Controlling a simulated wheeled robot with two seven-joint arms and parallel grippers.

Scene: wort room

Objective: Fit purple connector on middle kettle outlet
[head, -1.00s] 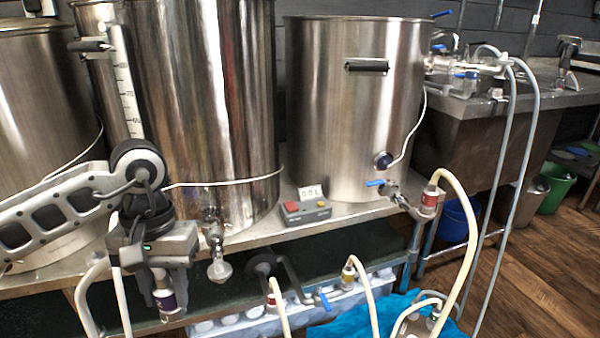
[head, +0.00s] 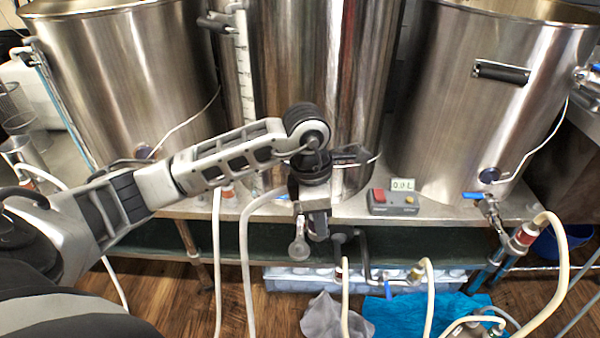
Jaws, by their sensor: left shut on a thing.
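The middle kettle (head: 320,80) is a tall steel pot at the centre of the head view. My left gripper (head: 315,218) is in front of its lower wall, pointing down, and is shut. The purple connector, seen at this gripper in the earlier frame, is hidden behind it now. A pale hose (head: 246,255) runs up to behind the gripper. The middle kettle outlet is mostly hidden by the gripper; a rounded grey part (head: 299,249), apparently of its valve, shows just left of the fingers. I cannot tell whether connector and outlet touch. My right gripper is out of view.
The right kettle (head: 470,120) has a blue-handled valve (head: 489,207) with a red-banded connector (head: 523,238) and hose. A control box (head: 393,202) sits on the shelf. The left kettle (head: 125,90) is behind my arm. A blue cloth (head: 400,312) and more hoses lie below.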

